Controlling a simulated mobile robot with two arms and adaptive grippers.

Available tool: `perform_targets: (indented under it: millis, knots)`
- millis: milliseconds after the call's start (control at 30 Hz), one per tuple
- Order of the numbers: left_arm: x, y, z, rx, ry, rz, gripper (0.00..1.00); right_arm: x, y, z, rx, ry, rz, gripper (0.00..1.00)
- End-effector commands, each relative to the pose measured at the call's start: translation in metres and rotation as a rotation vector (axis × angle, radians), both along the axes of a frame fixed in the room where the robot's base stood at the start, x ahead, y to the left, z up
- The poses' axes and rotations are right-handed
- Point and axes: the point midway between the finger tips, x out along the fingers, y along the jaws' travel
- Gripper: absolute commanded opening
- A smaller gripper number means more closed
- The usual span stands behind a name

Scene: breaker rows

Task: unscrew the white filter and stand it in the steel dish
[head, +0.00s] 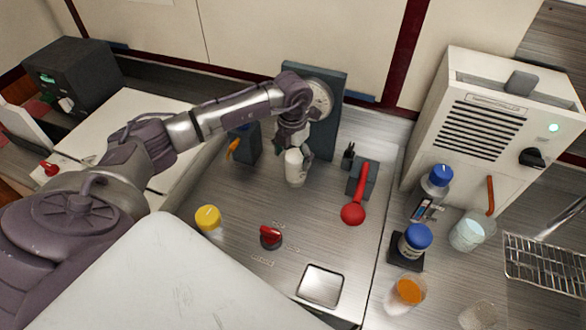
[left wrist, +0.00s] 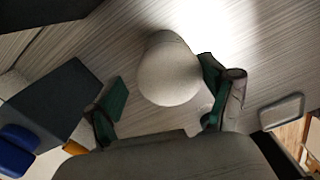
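The white filter (head: 295,170) shows just below my left gripper (head: 291,146), in front of the blue-grey panel with the round gauge. In the left wrist view the filter (left wrist: 168,72) lies between the two green-padded fingers of my left gripper (left wrist: 162,90). The fingers are apart, with a gap on the left side; the right finger is close to the filter, and I cannot tell whether it touches. What holds the filter up is hidden. The square steel dish (head: 321,285) lies empty at the counter's front. My right gripper is not in view.
The gauge panel (head: 326,138) stands behind the filter. A red-handled lever (head: 354,211) is to its right, a red knob (head: 270,237) and yellow knob (head: 208,217) in front. Bottles, including a blue-capped one (head: 415,241), stand farther right. The counter between filter and dish is mostly clear.

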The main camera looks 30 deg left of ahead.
Motion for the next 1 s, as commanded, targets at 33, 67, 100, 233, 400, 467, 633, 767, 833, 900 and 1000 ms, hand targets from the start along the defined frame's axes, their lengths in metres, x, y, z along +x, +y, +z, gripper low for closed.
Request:
perform_targets:
  millis: [33, 67, 100, 233, 400, 467, 633, 767, 833, 900, 1000]
  knots:
    - [0.001, -0.002, -0.005, -0.001, -0.005, -0.083, 0.82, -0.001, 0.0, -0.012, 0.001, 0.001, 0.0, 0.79]
    - [0.001, -0.002, -0.005, 0.001, -0.005, -0.135, 0.82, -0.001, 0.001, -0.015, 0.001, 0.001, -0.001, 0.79]
    - [0.001, -0.002, -0.006, 0.002, -0.002, -0.205, 0.82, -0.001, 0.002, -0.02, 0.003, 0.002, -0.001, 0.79]
    - [-0.001, -0.003, -0.006, 0.005, 0.001, -0.427, 0.82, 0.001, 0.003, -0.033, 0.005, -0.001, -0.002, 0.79]
    - [-0.002, -0.003, -0.007, 0.009, 0.004, -0.714, 0.82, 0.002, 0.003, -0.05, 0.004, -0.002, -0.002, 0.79]
    - [-0.002, -0.003, -0.007, 0.009, 0.003, -0.814, 0.82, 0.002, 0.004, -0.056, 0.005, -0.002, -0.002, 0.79]
    - [-0.002, -0.004, -0.007, 0.011, 0.004, -1.082, 0.82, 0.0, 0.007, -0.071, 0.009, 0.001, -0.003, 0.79]
    - [-0.003, -0.004, -0.005, 0.013, 0.006, -1.205, 0.82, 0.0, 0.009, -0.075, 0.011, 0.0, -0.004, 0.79]
    - [-0.003, -0.004, -0.004, 0.013, 0.007, -1.229, 0.82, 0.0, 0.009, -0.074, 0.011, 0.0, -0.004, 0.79]
    - [-0.003, -0.004, -0.003, 0.012, 0.007, -1.234, 0.82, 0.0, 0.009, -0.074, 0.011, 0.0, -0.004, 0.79]
    - [-0.003, -0.004, -0.003, 0.012, 0.007, -1.232, 0.82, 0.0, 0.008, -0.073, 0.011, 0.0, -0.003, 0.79]
